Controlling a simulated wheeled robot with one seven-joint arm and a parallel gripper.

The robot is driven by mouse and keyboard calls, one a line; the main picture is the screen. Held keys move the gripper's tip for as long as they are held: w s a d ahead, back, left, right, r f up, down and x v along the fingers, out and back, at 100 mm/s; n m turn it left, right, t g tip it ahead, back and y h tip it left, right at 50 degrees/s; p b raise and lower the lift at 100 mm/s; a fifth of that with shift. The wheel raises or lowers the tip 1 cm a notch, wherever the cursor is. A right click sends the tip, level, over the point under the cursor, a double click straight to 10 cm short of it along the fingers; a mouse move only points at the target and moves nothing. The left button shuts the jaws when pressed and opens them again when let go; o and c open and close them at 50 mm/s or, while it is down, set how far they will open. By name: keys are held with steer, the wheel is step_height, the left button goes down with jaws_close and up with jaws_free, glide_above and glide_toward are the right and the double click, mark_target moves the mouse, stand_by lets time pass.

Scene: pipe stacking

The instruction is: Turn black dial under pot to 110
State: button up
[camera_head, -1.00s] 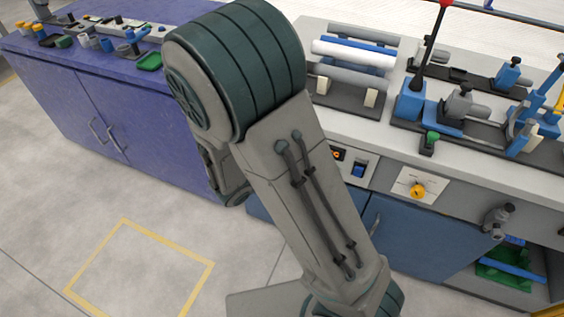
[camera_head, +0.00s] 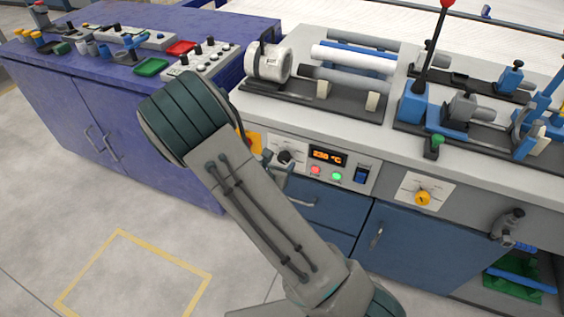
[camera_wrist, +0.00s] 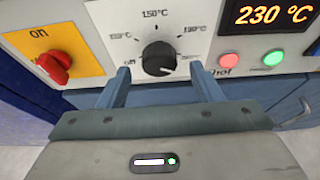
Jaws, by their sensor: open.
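The black dial (camera_wrist: 157,56) sits on a white panel with temperature labels around it. A label at the top reads 150 °C; smaller ones at left and right are hard to read. A pale mark shows low on the dial; its exact pointing is unclear. In the head view the dial (camera_head: 286,156) is below the white pot (camera_head: 270,61) on the counter. My gripper (camera_wrist: 160,75) is open, with its fingers just below and either side of the dial, holding nothing. The orange display (camera_wrist: 273,14) reads 230 °C.
Left of the dial is a red knob (camera_wrist: 54,67) on a yellow plate. Right of it are a red button (camera_wrist: 228,61), a green button (camera_wrist: 272,57) and a blue switch (camera_head: 361,175). Blue cabinet fronts lie below the panel.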

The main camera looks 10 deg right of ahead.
steer(key=shift+x, duration=1.45)
steer(key=c, duration=1)
